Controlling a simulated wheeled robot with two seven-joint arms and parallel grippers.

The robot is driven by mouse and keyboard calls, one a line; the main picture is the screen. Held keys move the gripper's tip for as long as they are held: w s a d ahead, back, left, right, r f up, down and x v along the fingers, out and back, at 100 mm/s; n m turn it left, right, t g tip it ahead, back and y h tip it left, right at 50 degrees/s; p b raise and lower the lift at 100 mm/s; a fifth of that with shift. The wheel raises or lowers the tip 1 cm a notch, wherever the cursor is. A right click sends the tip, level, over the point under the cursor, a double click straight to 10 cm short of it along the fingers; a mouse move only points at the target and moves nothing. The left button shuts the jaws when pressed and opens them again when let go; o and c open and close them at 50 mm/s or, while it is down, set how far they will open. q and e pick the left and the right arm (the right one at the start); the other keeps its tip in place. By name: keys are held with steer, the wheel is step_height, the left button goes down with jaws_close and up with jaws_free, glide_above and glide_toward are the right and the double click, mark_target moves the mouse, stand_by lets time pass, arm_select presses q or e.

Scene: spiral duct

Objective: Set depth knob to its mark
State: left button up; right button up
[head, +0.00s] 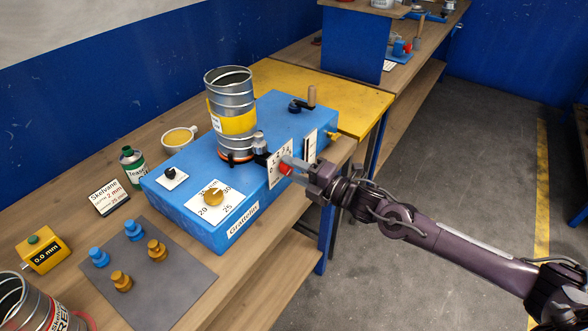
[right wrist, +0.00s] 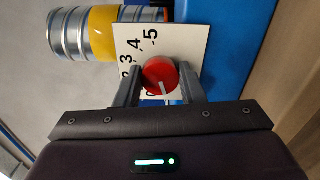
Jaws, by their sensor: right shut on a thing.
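The red knob (head: 285,169) sits at a white number plate (head: 272,178) on the right end of the blue machine (head: 190,221). My right gripper (head: 296,165) is shut on this knob. In the right wrist view, the two fingers flank the red knob (right wrist: 158,75), and its white line points down, toward the palm. The plate (right wrist: 191,42) shows 3, 4 and 5 clearly; the lower numbers are partly hidden by the left finger. Which mark the line meets cannot be told. A small sign (head: 109,198) headed "Skelvane" has small lines of mm values. My left gripper is not in view.
A ribbed metal duct (head: 232,93) with a yellow band stands on the machine. A yellow knob (head: 214,196) sits on another numbered dial. A grey mat (head: 172,283) holds blue and yellow pieces. The yellow gauge (head: 43,254) reads 0.0 mm. Open floor lies right.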

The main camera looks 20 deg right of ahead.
steer(key=m+p, duration=0.3)
steer(key=m, duration=1)
steer(key=shift+m+p, duration=0.35)
steer(key=shift+m, duration=0.05)
steer(key=shift+s+f+m+p, duration=0.1)
steer(key=shift+m+p, duration=0.8)
steer(key=shift+m, duration=1.3)
steer(key=o, duration=1)
